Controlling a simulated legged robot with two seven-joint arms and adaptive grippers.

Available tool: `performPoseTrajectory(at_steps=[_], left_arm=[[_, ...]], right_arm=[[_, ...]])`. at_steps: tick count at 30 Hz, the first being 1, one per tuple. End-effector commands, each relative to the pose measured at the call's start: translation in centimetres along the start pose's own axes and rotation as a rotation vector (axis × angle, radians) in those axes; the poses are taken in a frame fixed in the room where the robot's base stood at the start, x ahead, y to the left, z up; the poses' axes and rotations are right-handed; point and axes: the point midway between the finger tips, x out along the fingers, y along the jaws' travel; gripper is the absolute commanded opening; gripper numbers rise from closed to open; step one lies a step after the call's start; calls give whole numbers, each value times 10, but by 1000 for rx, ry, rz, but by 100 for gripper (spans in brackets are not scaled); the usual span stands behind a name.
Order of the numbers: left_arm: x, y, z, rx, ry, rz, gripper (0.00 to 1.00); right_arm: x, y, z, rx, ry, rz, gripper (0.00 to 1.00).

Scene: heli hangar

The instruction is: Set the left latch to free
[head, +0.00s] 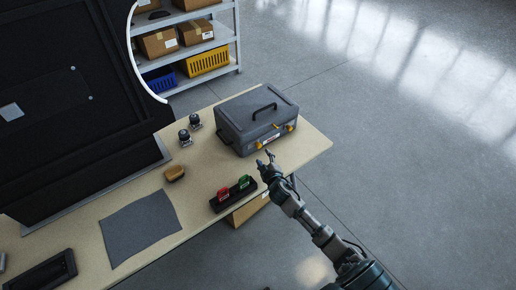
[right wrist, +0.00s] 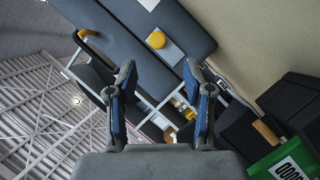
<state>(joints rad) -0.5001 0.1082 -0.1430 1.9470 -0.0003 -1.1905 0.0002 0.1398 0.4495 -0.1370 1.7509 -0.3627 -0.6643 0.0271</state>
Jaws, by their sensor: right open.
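A grey case (head: 257,118) with a black top handle lies closed on the table. Two yellow latches show on its front: the left latch (head: 259,146) and the right latch (head: 290,127). My right gripper (head: 264,160) is open and empty, just in front of the case near the left latch. In the right wrist view, a round yellow knob (right wrist: 157,40) on a pale plate shows on the case wall, ahead of the open fingers (right wrist: 160,74) and apart from them. I take it for the left latch; its setting is too small to read. My left gripper is not in view.
A black holder (head: 233,196) with red and green tagged pieces stands left of my right gripper. A tan block (head: 174,173), two small dark fittings (head: 189,130), a grey mat (head: 140,228) and a black tray (head: 42,272) are farther left on the table (head: 205,165). Shelving (head: 190,50) stands behind.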

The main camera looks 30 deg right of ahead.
Motion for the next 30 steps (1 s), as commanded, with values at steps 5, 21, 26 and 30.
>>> performPoseTrajectory(at_steps=[5, 21, 26, 30], left_arm=[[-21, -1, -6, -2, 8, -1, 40], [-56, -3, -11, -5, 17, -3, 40], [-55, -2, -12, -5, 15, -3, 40], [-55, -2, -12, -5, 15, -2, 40]], right_arm=[[42, -1, 1, 0, 1, 1, 51], [85, 0, -2, 0, 4, 0, 51], [85, 0, -1, 1, 3, 0, 39], [85, 0, -1, 0, 3, 0, 4]])
